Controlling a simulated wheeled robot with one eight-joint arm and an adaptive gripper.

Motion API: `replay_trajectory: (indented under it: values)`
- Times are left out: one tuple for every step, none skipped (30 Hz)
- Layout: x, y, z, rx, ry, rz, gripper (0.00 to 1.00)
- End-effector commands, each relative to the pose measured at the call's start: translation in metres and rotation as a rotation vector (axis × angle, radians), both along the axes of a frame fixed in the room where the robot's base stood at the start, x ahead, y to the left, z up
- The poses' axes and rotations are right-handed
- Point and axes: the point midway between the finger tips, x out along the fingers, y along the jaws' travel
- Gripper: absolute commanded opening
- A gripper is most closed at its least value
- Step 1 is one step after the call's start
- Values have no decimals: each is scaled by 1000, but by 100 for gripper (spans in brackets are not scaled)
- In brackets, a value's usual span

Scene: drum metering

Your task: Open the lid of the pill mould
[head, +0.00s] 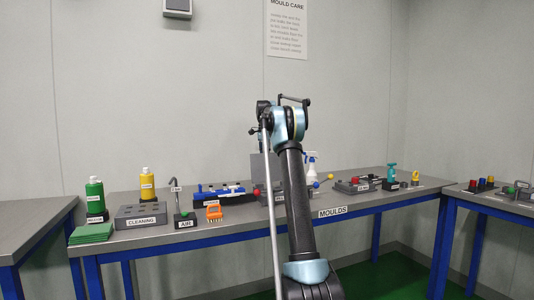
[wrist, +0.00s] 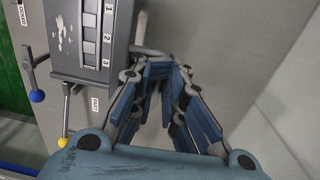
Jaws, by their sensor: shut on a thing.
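In the wrist view a dark grey block (wrist: 72,62) with several slots in a column, numbered 1, 2 and 3, and white smears fills the upper left. I take it for the pill mould, though its label is not clear to me. A pale grey bar (wrist: 150,52) sticks out from its right side. My gripper (wrist: 160,68) has its fingers drawn together at this bar and is shut on it. In the head view an upright grey panel (head: 259,168) shows beside my arm; I cannot tell whether it is the lid. My arm hides the gripper and much of the mould there.
Levers with a blue knob (wrist: 37,96) and a yellow knob (wrist: 64,143) stand beside the block. Bare tabletop lies right of the fingers in the wrist view.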

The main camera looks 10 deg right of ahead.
Motion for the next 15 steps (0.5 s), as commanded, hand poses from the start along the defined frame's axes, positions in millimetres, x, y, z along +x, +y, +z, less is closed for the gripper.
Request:
replay_trajectory:
  values:
    - [8, 2, -8, 3, -11, 3, 0]
    - [9, 2, -9, 3, -12, 3, 0]
    - [11, 3, -10, 2, -14, 3, 0]
    - [12, 3, -10, 3, -16, 3, 0]
    - [13, 3, -11, 3, -17, 3, 0]
    - [14, 3, -11, 3, -19, 4, 0]
    - [15, 3, -11, 3, -20, 4, 0]
    - [15, 3, -12, 3, -20, 4, 0]
    - [16, 4, -12, 3, -20, 4, 0]
    - [16, 4, -12, 3, -20, 4, 0]
    - [16, 4, -12, 4, -20, 4, 0]
    - [16, 4, -12, 4, -20, 4, 0]
    - [16, 4, -12, 4, -20, 5, 0]
    - [16, 4, -12, 4, -20, 5, 0]
    - [16, 4, -12, 4, -20, 5, 0]
